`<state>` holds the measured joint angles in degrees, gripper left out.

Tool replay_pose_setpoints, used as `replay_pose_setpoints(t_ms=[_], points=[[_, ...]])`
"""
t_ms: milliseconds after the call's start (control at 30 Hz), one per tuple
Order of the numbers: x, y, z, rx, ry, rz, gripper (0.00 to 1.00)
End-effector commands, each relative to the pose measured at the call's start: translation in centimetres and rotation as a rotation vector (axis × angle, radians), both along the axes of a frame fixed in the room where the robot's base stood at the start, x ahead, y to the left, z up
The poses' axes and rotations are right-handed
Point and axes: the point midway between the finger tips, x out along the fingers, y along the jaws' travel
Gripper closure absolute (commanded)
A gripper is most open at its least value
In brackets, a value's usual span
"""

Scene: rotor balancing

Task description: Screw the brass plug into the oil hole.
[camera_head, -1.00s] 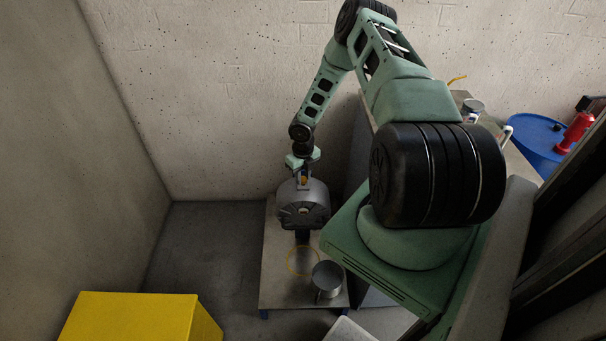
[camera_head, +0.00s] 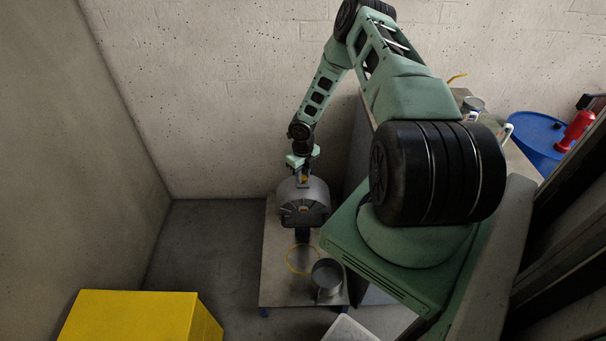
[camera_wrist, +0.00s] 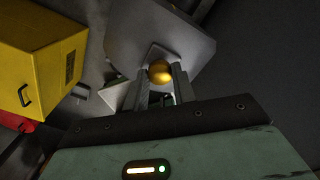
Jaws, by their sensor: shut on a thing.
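The brass plug (camera_wrist: 160,72) is a rounded golden piece between the fingertips of my gripper (camera_wrist: 161,84) in the wrist view. My gripper (camera_head: 303,178) is shut on it and points down at the top of the grey drum-shaped housing (camera_head: 304,203). The housing also shows behind the plug in the wrist view (camera_wrist: 190,40). The oil hole is hidden, and I cannot tell whether the plug is in it or just above it.
The housing stands on a metal table (camera_head: 277,275) with a yellow ring (camera_head: 290,268) and a grey can (camera_head: 327,275) in front. A yellow box (camera_head: 135,318) is at lower left. A blue barrel (camera_head: 535,140) is at right. Walls stand behind and left.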

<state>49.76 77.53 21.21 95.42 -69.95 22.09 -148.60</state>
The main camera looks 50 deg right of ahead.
Motion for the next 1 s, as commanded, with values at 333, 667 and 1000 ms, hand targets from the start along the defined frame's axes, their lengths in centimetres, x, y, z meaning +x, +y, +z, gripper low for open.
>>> replay_pose_setpoints(t_ms=[333, 667, 1000], points=[[-0.02, -0.06, 0.04, 0.0, 0.0, -0.002, 0.96], [-0.02, -0.06, -0.17, 0.0, 0.0, -0.001, 0.96], [-0.02, -0.06, -0.57, 0.0, 0.0, -0.001, 0.96]])
